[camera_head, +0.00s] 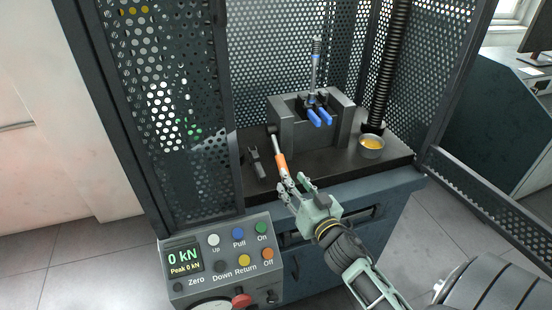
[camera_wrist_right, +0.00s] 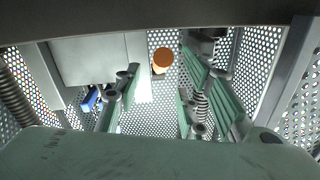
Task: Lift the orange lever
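The orange lever (camera_head: 281,164) has an orange grip on a thin metallic rod and slants up to the left beside the grey block on the machine's dark bench. In the right wrist view its round orange end (camera_wrist_right: 162,59) shows between the fingers, further out. My right gripper (camera_head: 294,183) is open just in front of the lever's lower end. In the right wrist view the green-padded fingers (camera_wrist_right: 158,85) stand apart with nothing between their pads. Whether a finger touches the lever cannot be told. My left gripper is out of view.
The grey fixture (camera_head: 343,130) carries blue handles (camera_head: 319,117). A metal bowl with yellow contents (camera_head: 371,144) stands right of it. A dark clamp-like part (camera_head: 256,161) lies left of the lever. A button panel (camera_head: 222,262) is at front left. Perforated guards (camera_head: 183,130) enclose the bench.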

